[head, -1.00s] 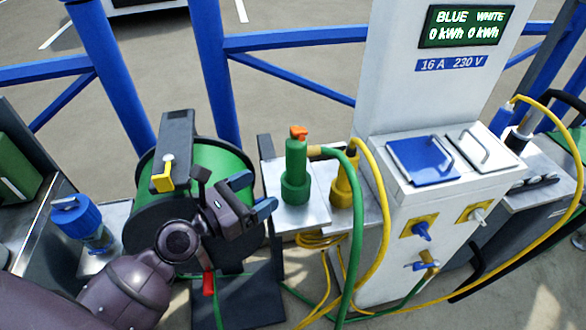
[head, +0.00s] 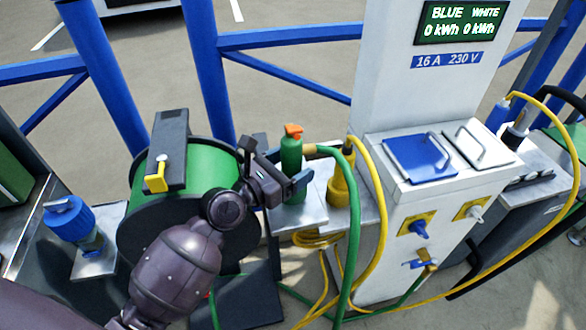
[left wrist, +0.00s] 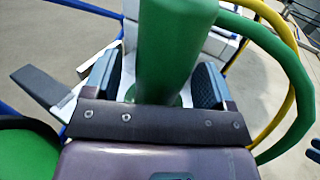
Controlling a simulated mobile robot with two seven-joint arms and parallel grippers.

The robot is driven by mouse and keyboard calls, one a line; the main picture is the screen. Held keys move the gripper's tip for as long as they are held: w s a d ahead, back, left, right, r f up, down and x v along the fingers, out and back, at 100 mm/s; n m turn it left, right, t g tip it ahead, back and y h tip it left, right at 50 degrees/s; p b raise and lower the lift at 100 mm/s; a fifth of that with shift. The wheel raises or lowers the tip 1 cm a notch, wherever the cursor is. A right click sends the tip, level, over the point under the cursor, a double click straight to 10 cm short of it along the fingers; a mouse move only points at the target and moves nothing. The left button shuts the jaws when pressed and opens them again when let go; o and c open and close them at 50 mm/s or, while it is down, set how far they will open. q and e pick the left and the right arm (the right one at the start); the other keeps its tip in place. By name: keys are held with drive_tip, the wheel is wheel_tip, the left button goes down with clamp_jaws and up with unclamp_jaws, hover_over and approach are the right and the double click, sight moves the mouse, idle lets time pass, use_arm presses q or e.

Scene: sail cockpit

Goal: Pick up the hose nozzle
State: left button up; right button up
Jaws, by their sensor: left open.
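The hose nozzle (head: 291,153) is a green upright cylinder with an orange top, standing on a small metal shelf. A green hose (head: 349,200) runs from its upper right side and curves down. My left gripper (head: 285,186) is open at the nozzle, its fingers at the nozzle's lower body. In the left wrist view the green nozzle (left wrist: 167,55) stands between the two open fingers (left wrist: 160,85), which have dark pads. I cannot tell whether either pad touches it. The lower part of the nozzle is partly hidden by my gripper. My right gripper is not in view.
A yellow connector (head: 342,186) with a yellow cable stands close right of the nozzle. The white power pedestal (head: 385,240) is further right. A green hose reel (head: 205,170) is left, beside my arm. A blue-capped fitting (head: 70,222) stands at far left. Blue railings (head: 290,38) run behind.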

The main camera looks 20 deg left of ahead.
use_arm(q)
drive_tip(key=shift+w+d, duration=0.1)
drive_tip(key=shift+w, duration=0.1)
drive_tip(key=shift+c, duration=0.2)
drive_tip(key=shift+c, duration=1.2)
drive_tip(key=c, duration=1)
drive_tip(key=shift+r, duration=0.1)
